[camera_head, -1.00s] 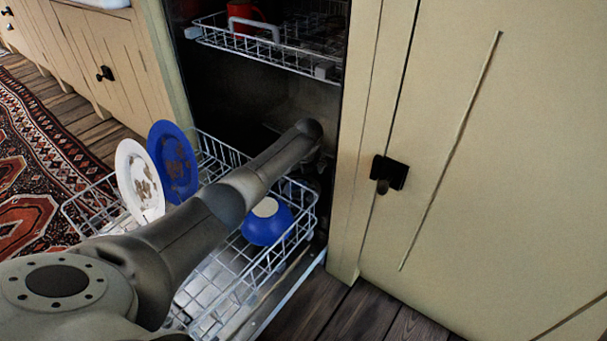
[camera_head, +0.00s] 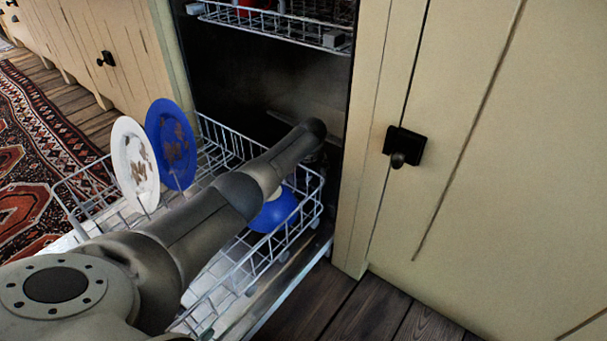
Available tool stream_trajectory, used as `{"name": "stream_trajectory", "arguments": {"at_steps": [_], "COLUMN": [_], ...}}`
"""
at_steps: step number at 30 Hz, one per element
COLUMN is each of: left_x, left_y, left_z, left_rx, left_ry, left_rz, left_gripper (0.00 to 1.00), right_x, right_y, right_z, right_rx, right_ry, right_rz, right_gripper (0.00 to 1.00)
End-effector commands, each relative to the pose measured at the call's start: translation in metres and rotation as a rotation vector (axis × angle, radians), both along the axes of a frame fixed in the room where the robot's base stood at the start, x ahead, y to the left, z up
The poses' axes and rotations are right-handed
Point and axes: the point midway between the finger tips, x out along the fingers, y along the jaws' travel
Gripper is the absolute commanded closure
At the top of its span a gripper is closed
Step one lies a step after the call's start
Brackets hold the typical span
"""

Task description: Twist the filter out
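The filter does not show; the floor of the dishwasher is dark and partly behind my arm. The dishwasher's dark interior (camera_head: 265,75) is open, with its lower rack (camera_head: 305,207) pulled out. My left arm comes in from the lower left and crosses over the lower rack. Its far end goes into the dark opening at the right side, and the gripper there is hidden. My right gripper does not show. A white soiled plate (camera_head: 128,150) and a blue soiled plate (camera_head: 166,140) stand upright in the rack. A blue bowl (camera_head: 277,212) lies upside down under my arm.
The upper rack (camera_head: 290,27) is partly out, with a red item (camera_head: 252,5) at its top edge. A cream cabinet door (camera_head: 490,170) with a black knob (camera_head: 403,147) stands close on the right. A patterned rug (camera_head: 35,160) covers the wooden floor at left.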

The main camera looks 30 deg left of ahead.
Motion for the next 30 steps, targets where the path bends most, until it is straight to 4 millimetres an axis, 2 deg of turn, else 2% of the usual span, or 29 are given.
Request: {"name": "stream_trajectory", "arguments": {"at_steps": [10,21,22,23,27,28,30], "left_x": [0.0008,0.0006,0.0006,0.0007,0.0005,0.0007,0.0007], "left_y": [0.0003,0.0003,0.0003,0.0003,0.0003,0.0004,0.0004], "left_z": [-0.0015,-0.0018,-0.0018,-0.0019,-0.0020,-0.0018,-0.0018], "left_rx": [-0.001,-0.001,-0.001,-0.001,-0.001,-0.001,-0.001], "left_ry": [-0.001,-0.001,-0.001,-0.001,-0.001,-0.001,-0.001], "left_rz": [0.000,0.000,0.000,0.000,0.000,0.000,0.000], "left_gripper": [0.00,0.46,0.46,0.25,0.42,0.17,0.08], "right_x": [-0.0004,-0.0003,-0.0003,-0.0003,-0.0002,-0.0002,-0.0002], "right_y": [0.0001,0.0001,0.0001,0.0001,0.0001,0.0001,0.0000], "right_z": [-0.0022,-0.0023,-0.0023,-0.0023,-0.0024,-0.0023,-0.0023], "right_rx": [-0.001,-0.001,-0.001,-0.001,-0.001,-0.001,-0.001], "right_ry": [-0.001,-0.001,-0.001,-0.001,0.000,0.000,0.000], "right_rz": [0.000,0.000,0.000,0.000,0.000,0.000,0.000], "right_gripper": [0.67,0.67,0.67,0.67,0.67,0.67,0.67]}}
